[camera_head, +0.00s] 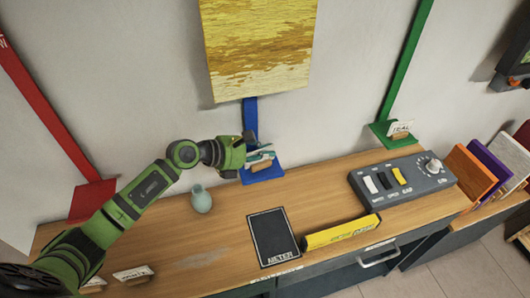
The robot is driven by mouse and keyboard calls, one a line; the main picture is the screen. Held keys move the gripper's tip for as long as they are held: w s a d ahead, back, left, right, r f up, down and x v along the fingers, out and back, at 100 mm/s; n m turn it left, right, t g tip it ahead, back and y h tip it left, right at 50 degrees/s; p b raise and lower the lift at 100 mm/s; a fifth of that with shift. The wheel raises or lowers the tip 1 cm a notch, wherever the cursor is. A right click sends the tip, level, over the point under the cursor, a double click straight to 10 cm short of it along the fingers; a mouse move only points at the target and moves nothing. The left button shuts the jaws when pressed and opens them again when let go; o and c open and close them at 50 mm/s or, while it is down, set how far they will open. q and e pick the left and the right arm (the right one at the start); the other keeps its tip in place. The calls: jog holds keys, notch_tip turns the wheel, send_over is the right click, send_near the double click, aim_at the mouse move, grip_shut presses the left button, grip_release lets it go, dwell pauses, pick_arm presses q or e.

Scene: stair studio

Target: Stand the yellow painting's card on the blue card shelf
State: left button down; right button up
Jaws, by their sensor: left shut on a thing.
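The yellow painting (260,45) hangs on the wall at the top middle. A blue strip runs down from it to the blue card shelf (268,174) at the back of the wooden counter. My left gripper (258,156) is over this shelf, shut on a small white card with a wooden base (262,166). The fingers hide much of the card, and its writing cannot be read. The base is at or just above the shelf; I cannot tell whether it touches. My right gripper is out of view.
A pale green vase (201,200) stands below my left forearm. A black pad (273,237), a yellow bar (341,234) and a grey control box (402,179) lie to the right. The green shelf (383,133) bears a card; the red shelf (92,200) looks empty.

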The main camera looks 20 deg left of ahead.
pick_arm(q)
jog(key=shift+f, duration=0.4)
dwell(0.3)
jog(key=c, duration=1.3)
grip_release()
jog(key=shift+o, duration=0.2)
jog(key=shift+s, duration=0.1)
jog(key=v, duration=1.2)
